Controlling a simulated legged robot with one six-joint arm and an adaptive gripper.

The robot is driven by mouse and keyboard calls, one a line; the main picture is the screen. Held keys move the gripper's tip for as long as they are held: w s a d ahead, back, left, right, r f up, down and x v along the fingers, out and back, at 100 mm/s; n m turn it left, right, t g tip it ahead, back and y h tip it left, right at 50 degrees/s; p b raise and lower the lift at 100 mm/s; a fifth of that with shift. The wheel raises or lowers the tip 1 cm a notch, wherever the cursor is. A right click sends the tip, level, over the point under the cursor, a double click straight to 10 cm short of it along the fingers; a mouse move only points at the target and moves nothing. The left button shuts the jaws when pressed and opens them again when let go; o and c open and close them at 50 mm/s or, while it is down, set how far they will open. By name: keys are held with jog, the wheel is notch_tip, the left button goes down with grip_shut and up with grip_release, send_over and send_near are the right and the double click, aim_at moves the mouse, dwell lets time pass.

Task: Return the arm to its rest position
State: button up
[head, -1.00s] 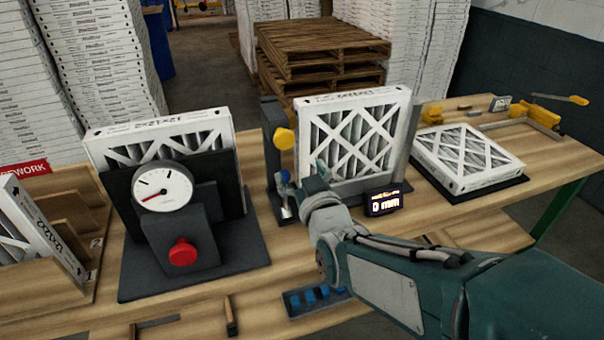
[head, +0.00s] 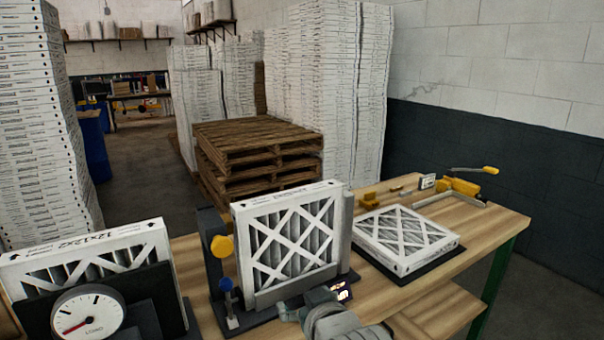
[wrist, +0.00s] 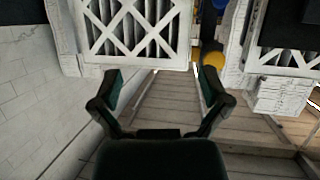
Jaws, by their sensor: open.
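My gripper shows in the wrist view (wrist: 165,85) with its two fingers spread and nothing between them. A white-framed filter (wrist: 140,35) shows at the top of that view, beyond the fingertips. In the head view only part of my arm (head: 335,318) shows at the bottom, just in front of the upright fixture; the fingers cannot be made out there. The fixture holds a boxed filter (head: 292,240) upright, with a yellow knob (head: 222,246) and a blue-topped lever (head: 226,290) at its left. A small display (head: 341,291) sits at its lower right.
A filter (head: 405,236) lies flat on a dark pad at the right. A dial gauge (head: 88,314) stands before another filter (head: 90,262) at the left. A yellow-handled clamp (head: 462,186) is at the back right. Pallets (head: 255,150) and box stacks stand behind the bench (head: 505,222).

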jog(key=s+d+f+m+g+h, duration=0.1)
jog(key=s+d+m+g+h, duration=0.1)
jog(key=s+d, duration=0.5)
jog(key=s+d+f+m+g+h, duration=0.2)
jog(key=s+d+g, duration=0.3)
jog(key=s+d, duration=0.3)
jog(key=shift+s+d+f+m+h, duration=0.3)
jog(key=shift+s+m+h, duration=0.3)
jog(key=shift+s, duration=0.05)
